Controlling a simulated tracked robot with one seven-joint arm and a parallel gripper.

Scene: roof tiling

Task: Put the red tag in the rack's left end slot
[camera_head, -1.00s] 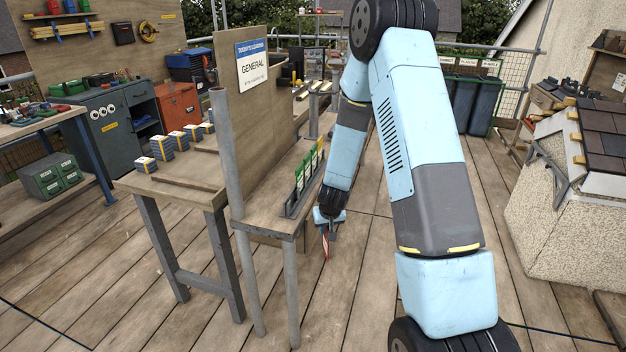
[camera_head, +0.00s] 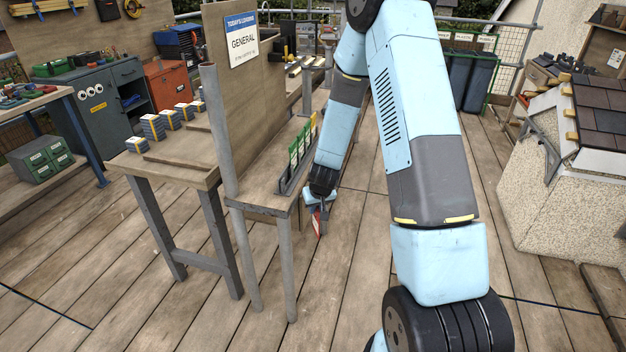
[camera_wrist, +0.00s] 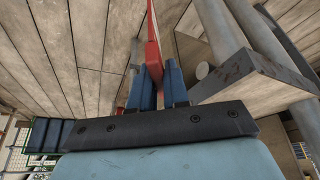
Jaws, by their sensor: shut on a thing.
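The red tag (camera_head: 317,224) hangs below my gripper (camera_head: 318,207), low in the air beside the near end of the narrow bench. In the wrist view the red tag (camera_wrist: 153,50) stands between the two blue fingers of my gripper (camera_wrist: 159,82), which are shut on it. The dark rack (camera_head: 284,184) lies along the bench's right edge, behind and above the tag. It holds several upright green and yellow tags (camera_head: 294,160). Its slots are too small to make out, and my arm is close to its far part.
In the wrist view the bench's corner (camera_wrist: 240,72) is close to the right of the tag. Open plank floor lies ahead; a tiled roof mock-up (camera_head: 590,120) stands right.

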